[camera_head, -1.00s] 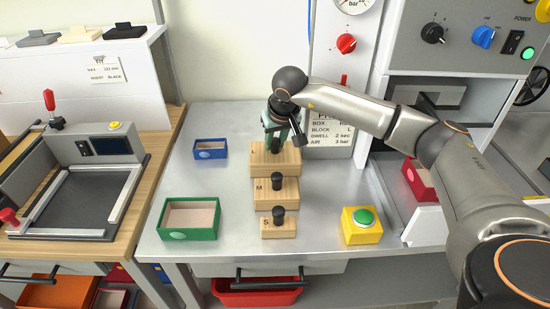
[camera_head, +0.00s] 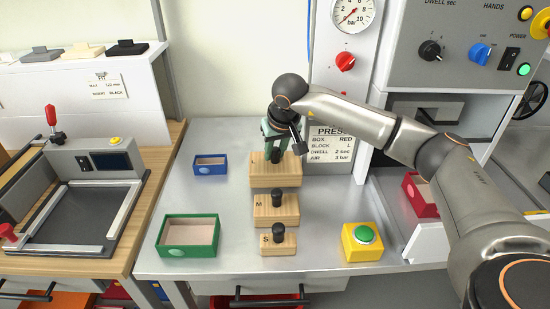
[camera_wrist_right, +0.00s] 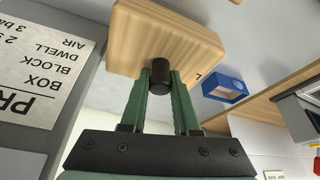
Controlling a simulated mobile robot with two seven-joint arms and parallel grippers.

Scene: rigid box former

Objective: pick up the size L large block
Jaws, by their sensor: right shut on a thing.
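The size L large block (camera_head: 264,177) is a light wooden block with a dark knob. It stands behind the M block (camera_head: 272,216) and the S block (camera_head: 271,250) on the grey worktop. My right gripper (camera_head: 276,152) is above the large block with its green fingers pointing down. The right wrist view shows the fingers (camera_wrist_right: 160,82) shut on the black knob (camera_wrist_right: 160,72) of the large block (camera_wrist_right: 160,38). I cannot tell whether the block is clear of the worktop. My left gripper is not in view.
A blue box (camera_head: 210,170) and a green box (camera_head: 187,250) lie left of the blocks. A yellow housing with a green button (camera_head: 361,252) is at right. The press placard (camera_head: 332,147) stands behind.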

